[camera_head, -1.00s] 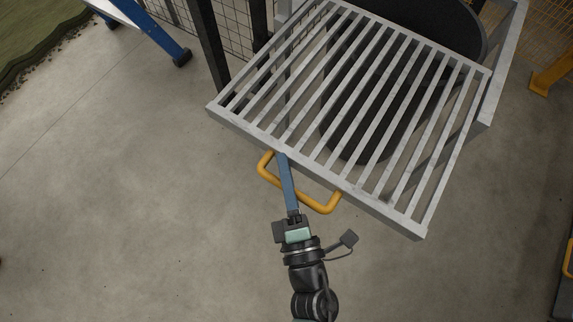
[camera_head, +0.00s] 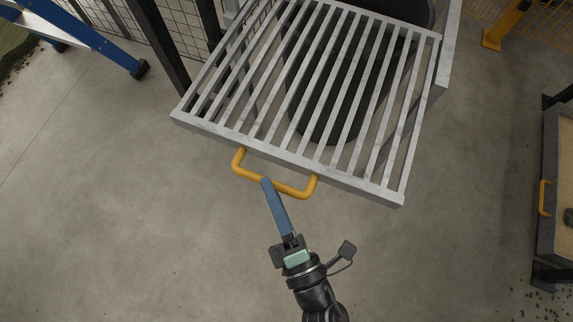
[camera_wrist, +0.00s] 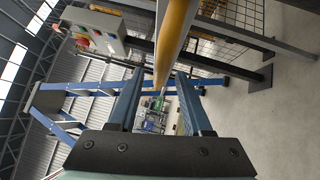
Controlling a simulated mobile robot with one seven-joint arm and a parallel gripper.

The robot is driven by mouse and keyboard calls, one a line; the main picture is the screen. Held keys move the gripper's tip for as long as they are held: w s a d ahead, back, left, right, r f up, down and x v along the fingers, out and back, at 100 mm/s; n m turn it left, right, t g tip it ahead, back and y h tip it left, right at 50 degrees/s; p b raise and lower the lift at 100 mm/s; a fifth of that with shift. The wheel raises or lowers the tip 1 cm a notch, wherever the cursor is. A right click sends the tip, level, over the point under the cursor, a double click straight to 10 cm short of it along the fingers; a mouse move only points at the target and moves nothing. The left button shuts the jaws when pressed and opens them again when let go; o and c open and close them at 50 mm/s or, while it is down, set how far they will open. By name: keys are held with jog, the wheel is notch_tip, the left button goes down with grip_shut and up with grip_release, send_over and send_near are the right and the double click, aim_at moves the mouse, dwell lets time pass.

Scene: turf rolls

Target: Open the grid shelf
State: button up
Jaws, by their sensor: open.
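The grid shelf (camera_head: 333,161) is a grey frame with parallel slats, standing well out from its housing in the head view. Its yellow handle (camera_head: 295,193) is a U-shaped bar on the front edge. My gripper (camera_head: 266,181) is at the handle's outer bar, its blue fingers pointing toward the shelf. In the wrist view, the yellow handle bar (camera_wrist: 174,38) runs in front of and between the spread fingers of my gripper (camera_wrist: 160,85). The jaws are open. Whether a finger touches the bar cannot be told.
A blue ladder-like frame (camera_head: 85,38) and a dark post (camera_head: 160,50) stand at the upper left. A dark round thing (camera_head: 325,125) sits beneath the slats. A tray-like unit with a yellow handle (camera_head: 543,198) is at the right. The floor in front is clear.

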jog(key=r+v, duration=0.1)
jog(key=v, duration=0.6)
jog(key=shift+f+p, duration=0.3)
jog(key=shift+f, duration=0.15)
jog(key=shift+s, duration=0.1)
